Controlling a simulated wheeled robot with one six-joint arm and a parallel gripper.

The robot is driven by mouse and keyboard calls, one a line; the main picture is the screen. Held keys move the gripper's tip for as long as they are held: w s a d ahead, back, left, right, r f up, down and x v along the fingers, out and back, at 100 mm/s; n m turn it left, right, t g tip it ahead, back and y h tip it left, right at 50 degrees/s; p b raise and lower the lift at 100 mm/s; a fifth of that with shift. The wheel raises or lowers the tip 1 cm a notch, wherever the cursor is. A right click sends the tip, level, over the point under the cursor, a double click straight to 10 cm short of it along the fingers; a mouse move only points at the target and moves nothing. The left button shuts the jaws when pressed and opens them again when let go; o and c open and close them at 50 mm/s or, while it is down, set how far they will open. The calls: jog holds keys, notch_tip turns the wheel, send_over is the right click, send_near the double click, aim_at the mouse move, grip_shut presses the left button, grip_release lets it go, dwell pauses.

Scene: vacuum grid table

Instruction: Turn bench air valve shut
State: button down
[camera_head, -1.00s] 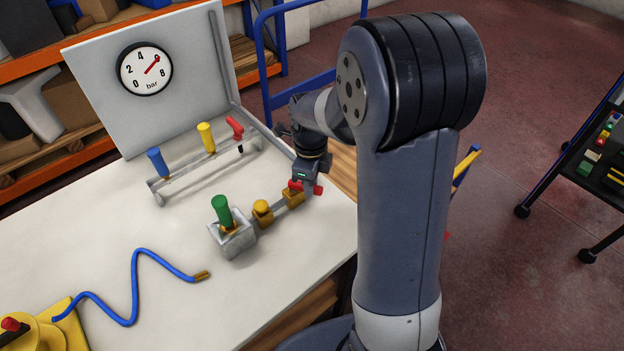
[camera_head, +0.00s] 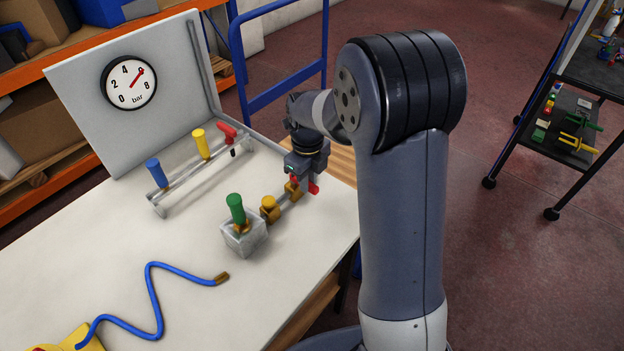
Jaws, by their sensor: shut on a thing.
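The bench air valve has a red handle (camera_head: 313,188) on a brass body (camera_head: 292,189), at the right end of a short grey pipe on the white bench (camera_head: 190,260). My gripper (camera_head: 302,182) points down over this valve and is shut on the red handle. Red shows on both sides of the jaws; the fingertips and the middle of the handle are mostly hidden. A round pressure gauge (camera_head: 129,82) marked in bar is on the grey back panel. Its red needle points up and right, near the 6.
A green-handled block (camera_head: 240,227) and a brass fitting (camera_head: 269,208) stand left of the valve. A rail with blue (camera_head: 156,172), yellow (camera_head: 201,144) and red (camera_head: 227,133) handles is behind. A blue hose (camera_head: 157,300) lies in front.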

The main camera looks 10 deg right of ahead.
dwell(0.4)
jog(key=c, duration=1.3)
grip_release()
notch_tip(320, 180, up, 11)
jog(key=shift+f+b, duration=0.1)
jog(key=shift+b, duration=0.2)
